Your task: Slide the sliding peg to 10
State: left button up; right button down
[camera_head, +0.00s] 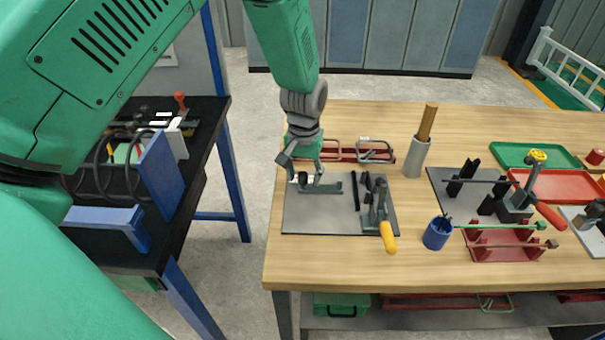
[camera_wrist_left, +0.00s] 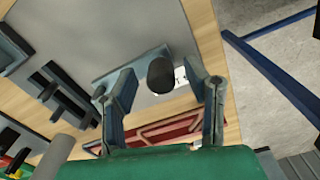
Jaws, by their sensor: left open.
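The sliding peg (camera_wrist_left: 160,75) is a dark, round-topped knob standing on a grey rail (camera_wrist_left: 116,75). A small white strip with dark marks shows beside the peg in the left wrist view; its numbers are too small to read. My left gripper (camera_head: 304,178) points down over the rail at the left of a grey plate (camera_head: 300,219). It is open, with one finger on each side of the peg in the wrist view; I cannot tell whether either finger touches it. My right gripper is not in view.
On the same plate stand black upright bars (camera_head: 361,191) and a toggle clamp with a yellow handle (camera_head: 388,237). Behind is a red rack (camera_head: 345,155); to the right are a grey cylinder with a wooden rod (camera_head: 416,157) and a blue cup (camera_head: 437,233).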

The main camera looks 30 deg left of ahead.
pick_arm(q)
jog(key=shift+d+r, duration=0.1)
jog(key=shift+d, duration=0.35)
jog(key=c, duration=0.6)
grip_shut()
jog(key=shift+s+a, duration=0.1)
jog(key=shift+a, duration=0.25)
jog(key=shift+d+r, duration=0.1)
jog(key=shift+d, duration=0.05)
jog(key=shift+w+d+p, duration=0.35)
jog(key=shift+p, duration=0.05)
jog(key=shift+w+d, duration=0.15)
jog(key=shift+w, duration=0.05)
jog(key=shift+w+d, duration=0.1)
jog(key=shift+d, duration=0.15)
jog(key=shift+o, duration=2.3)
grip_release()
jog(key=shift+d, duration=0.1)
jog(key=shift+o, duration=0.7)
jog(key=shift+w, duration=0.15)
jog(key=shift+w+f, duration=0.15)
jog(key=shift+f, duration=0.1)
jog(key=shift+r, duration=0.4)
notch_tip(320, 180, up, 11)
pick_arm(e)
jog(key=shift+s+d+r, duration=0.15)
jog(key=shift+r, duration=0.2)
